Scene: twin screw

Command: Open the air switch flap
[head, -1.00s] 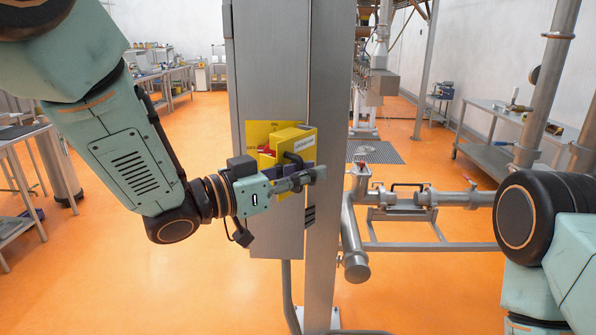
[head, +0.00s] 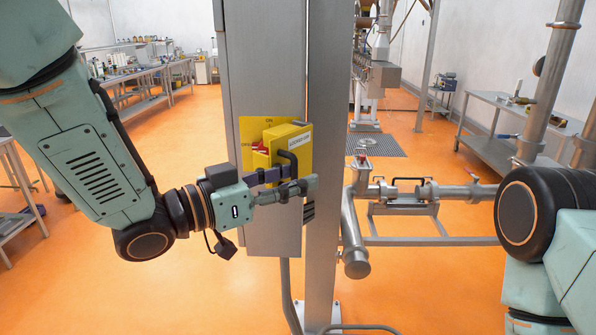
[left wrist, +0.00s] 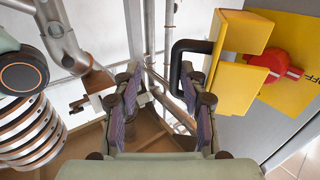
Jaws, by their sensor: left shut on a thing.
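The air switch is a yellow plate (head: 249,128) on a grey cabinet, with a red knob (head: 259,147) partly behind the yellow flap (head: 292,142). In the left wrist view the flap (left wrist: 243,45) stands out from the plate in front of the red knob (left wrist: 276,66). The flap's black handle shows in the head view (head: 291,160) and in the left wrist view (left wrist: 177,65). In the left wrist view the handle is close to the right finger. My right gripper is out of frame.
The grey cabinet (head: 268,75) and an upright steel post (head: 328,110) stand directly behind the left gripper. Steel pipes (head: 400,190) run to the right, near my right arm. Worktables stand farther back left and right. Orange floor is clear at the left.

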